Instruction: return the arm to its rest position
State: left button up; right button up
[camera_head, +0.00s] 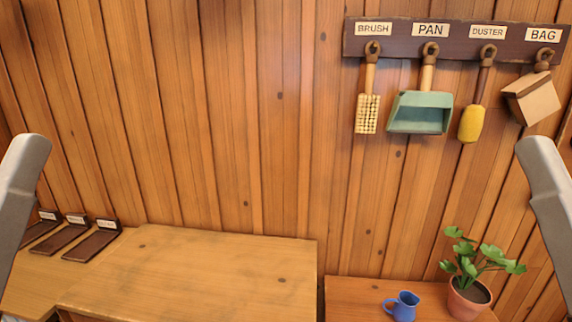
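In the head view a grey link of my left arm (22,180) stands at the left edge. A grey link of my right arm (548,195) stands at the right edge. Neither gripper shows, so I cannot see their fingers or anything they may hold. Both visible arm parts are at the picture's sides, apart from the things on the wall and tables.
A wooden table (200,265) in front is bare. Dark labelled trays (92,243) lie at the left. A blue jug (403,305) and potted plant (470,297) stand at the right. A rack (459,38) holds a brush, pan, duster and bag.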

notch_tip(320, 180, up, 38)
jog(key=p, duration=3.7)
jog(key=shift+p, duration=0.3)
jog(key=shift+f, duration=0.15)
notch_tip(320, 180, down, 56)
jog(key=b, duration=5.6)
jog(key=shift+a, duration=0.1)
